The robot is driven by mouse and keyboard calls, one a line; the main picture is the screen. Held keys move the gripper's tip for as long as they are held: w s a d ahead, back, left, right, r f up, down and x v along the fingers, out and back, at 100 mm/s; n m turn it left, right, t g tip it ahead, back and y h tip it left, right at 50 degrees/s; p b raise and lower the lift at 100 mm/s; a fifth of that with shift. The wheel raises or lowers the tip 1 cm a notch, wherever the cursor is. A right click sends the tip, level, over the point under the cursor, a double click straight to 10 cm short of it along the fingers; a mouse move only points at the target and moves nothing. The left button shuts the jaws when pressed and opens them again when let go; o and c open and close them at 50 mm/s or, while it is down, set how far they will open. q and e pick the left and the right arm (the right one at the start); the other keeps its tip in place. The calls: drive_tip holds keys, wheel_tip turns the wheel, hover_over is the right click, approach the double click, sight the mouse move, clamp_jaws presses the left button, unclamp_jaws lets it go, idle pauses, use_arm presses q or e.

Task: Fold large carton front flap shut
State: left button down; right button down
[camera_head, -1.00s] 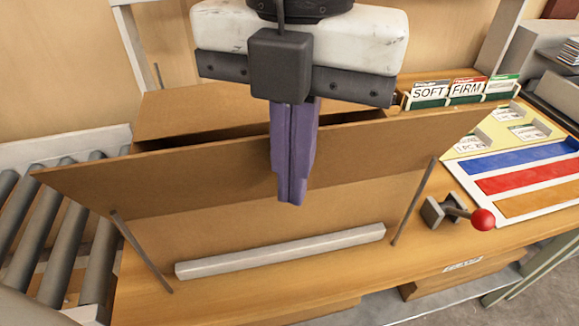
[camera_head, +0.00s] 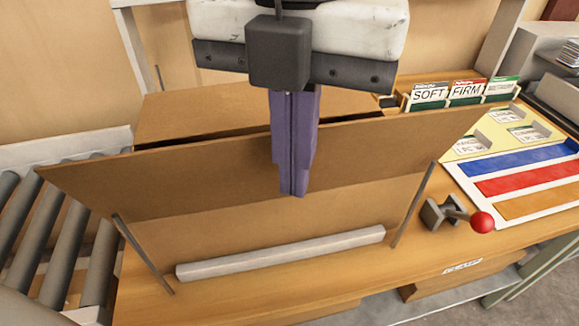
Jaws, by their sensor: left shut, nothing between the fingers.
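The large carton's brown front flap (camera_head: 200,180) stands up as a wide panel along the near side of the carton, above its front wall (camera_head: 270,225). Another flap (camera_head: 215,108) lies behind it, with a thin dark gap between them. My left gripper (camera_head: 292,192) points down with its purple fingers shut and empty. The fingers overlap the middle of the front flap on its near side and hide part of it. I cannot tell whether they touch it. My right gripper is not in view.
A grey bar (camera_head: 280,254) lies on the wooden table before the carton, between two thin rods (camera_head: 143,255) (camera_head: 413,205). A red-knobbed lever (camera_head: 481,222) and a board with coloured strips (camera_head: 520,180) are at right. Card holders (camera_head: 465,92) stand behind. Rollers (camera_head: 65,240) are at left.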

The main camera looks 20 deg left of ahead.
use_arm(q)
drive_tip(key=shift+w+r, duration=0.1)
idle(0.5)
drive_tip(key=shift+w+a+r+p, duration=0.35)
drive_tip(key=shift+w+a+r, duration=0.1)
drive_tip(key=shift+w, duration=0.2)
drive_tip(key=shift+w+a+r+p, duration=0.35)
drive_tip(key=shift+w+a, duration=0.1)
drive_tip(key=shift+w, duration=0.2)
drive_tip(key=shift+w+a+p, duration=0.75)
drive_tip(key=shift+w+a, duration=1.6)
drive_tip(key=shift+w, duration=1.1)
drive_tip(key=w+a+f+b, duration=0.3)
drive_tip(key=w+f+b, duration=0.1)
drive_tip(key=f, duration=0.3)
drive_tip(key=shift+w, duration=0.3)
drive_tip(key=shift+f, duration=0.2)
